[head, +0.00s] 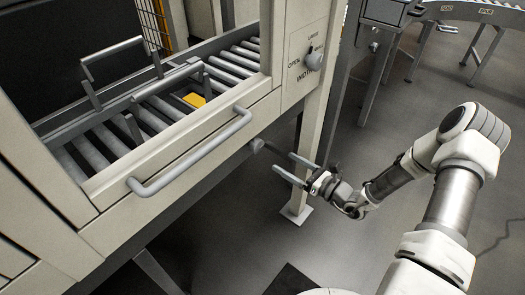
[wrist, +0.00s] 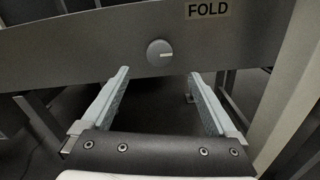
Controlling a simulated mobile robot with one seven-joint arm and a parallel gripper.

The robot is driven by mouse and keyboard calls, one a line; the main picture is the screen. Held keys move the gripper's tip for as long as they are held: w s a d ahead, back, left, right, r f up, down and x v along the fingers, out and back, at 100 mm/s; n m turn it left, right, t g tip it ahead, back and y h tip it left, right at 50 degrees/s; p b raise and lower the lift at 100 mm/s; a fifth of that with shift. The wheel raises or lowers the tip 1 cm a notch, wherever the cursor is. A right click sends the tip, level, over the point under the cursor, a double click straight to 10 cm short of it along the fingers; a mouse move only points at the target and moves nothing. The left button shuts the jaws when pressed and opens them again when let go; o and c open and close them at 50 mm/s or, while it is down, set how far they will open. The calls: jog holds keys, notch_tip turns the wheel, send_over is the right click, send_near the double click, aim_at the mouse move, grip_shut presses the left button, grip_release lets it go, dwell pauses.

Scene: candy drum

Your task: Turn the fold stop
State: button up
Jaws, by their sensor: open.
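The fold stop is a round grey knob (wrist: 159,52) with a short, roughly horizontal white mark, on a grey panel beside a FOLD label (wrist: 208,9). In the head view the knob (head: 257,145) shows small at the lower edge of the machine. My gripper (head: 284,163) is open and empty, with its fingers pointing toward the knob. In the wrist view my gripper (wrist: 159,73) has one finger on each side, below the knob. The knob appears centred between them and ahead of the tips, with no contact visible.
A second knob (head: 313,60) with WIDTH lettering sits on the upright panel. A long grey handle (head: 190,160) runs along the machine's front, below a roller bed (head: 165,110) with a yellow piece (head: 194,100). A machine leg (head: 312,150) stands close to my gripper. Open floor lies to the right.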

aim_at(260, 147)
jog(key=b+x, duration=0.2)
jog(key=x, duration=0.8)
jog(key=shift+w+a, duration=0.2)
jog(key=shift+a, duration=0.05)
jog(key=c, duration=1.4)
